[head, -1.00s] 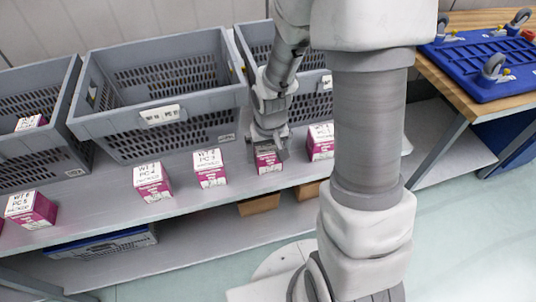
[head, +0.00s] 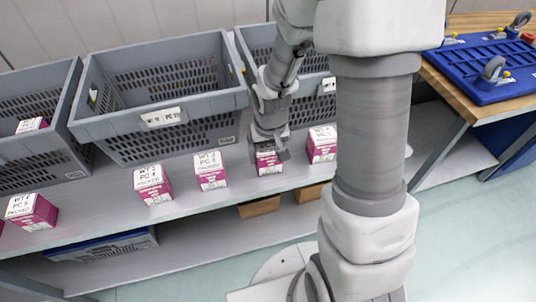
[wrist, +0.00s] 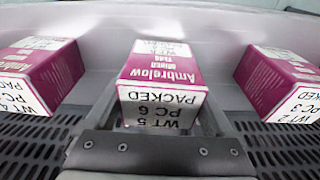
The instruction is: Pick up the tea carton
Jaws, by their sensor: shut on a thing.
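A magenta and white tea carton (head: 269,166) stands on the grey shelf in the head view, below my gripper (head: 268,150). In the wrist view the same carton (wrist: 162,75) is in the middle, its white label reading "WT 5 PC 6 PACKED". My gripper (wrist: 155,122) is shut on this carton, with its fingers at the carton's two sides. The palm bar covers the near part of the view. In the head view my gripper hides part of the carton's top. I cannot tell whether the carton is clear of the shelf.
Similar cartons stand at the right (head: 322,144) and left (head: 210,171), with another (head: 153,184) further left. Grey crates (head: 110,124) stand behind on the shelf (head: 110,215). A wooden table (head: 470,108) with a blue tray (head: 490,70) is at the right.

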